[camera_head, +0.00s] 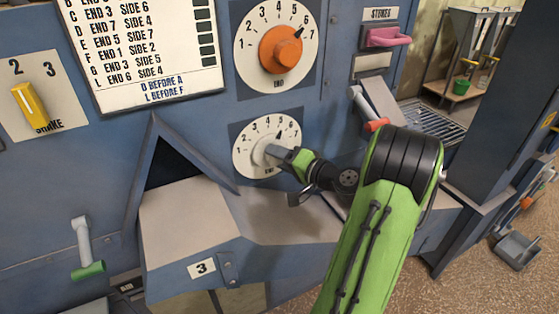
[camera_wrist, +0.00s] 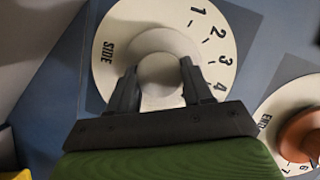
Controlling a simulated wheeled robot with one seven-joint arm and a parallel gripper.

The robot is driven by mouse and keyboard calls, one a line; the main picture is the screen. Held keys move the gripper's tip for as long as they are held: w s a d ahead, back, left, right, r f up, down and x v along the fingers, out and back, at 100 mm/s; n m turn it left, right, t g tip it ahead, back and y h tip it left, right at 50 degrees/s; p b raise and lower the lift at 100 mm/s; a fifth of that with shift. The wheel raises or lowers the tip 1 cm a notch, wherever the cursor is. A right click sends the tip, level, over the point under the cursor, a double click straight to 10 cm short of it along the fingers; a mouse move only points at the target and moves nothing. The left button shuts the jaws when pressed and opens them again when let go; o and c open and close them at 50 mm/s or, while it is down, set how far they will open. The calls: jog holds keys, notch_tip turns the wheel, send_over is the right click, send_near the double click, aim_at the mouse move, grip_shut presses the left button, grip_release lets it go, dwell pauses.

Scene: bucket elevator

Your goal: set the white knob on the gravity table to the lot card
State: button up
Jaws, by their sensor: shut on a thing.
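The white knob (camera_head: 262,152) sits on a white numbered dial (camera_head: 243,162) on the blue machine front. The wrist view shows this dial (camera_wrist: 108,38) labelled SIDE. My gripper (camera_head: 278,155) is shut on the white knob, with a finger on each side of it in the wrist view (camera_wrist: 160,85). A dark pointer mark in the head view is near 5, though the gripper hides part of the dial. A white card (camera_head: 150,50) above left has lettered rows of END and SIDE numbers; row L reads END 6 SIDE 4. Its top is cut off.
An orange knob (camera_head: 281,50) on the END dial above points near 6. A yellow handle (camera_head: 29,104) is on a dial at left. A pink handle (camera_head: 390,37) and a red-ended lever (camera_head: 374,124) are at right.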

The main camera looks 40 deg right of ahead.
jog(key=o, duration=1)
jog(key=shift+o, duration=0.2)
jog(key=s+d+r, duration=0.1)
jog(key=s+r, duration=0.1)
jog(key=s, duration=1.3)
jog(key=shift+s+r+p, duration=0.25)
jog(key=shift+r+p, duration=0.05)
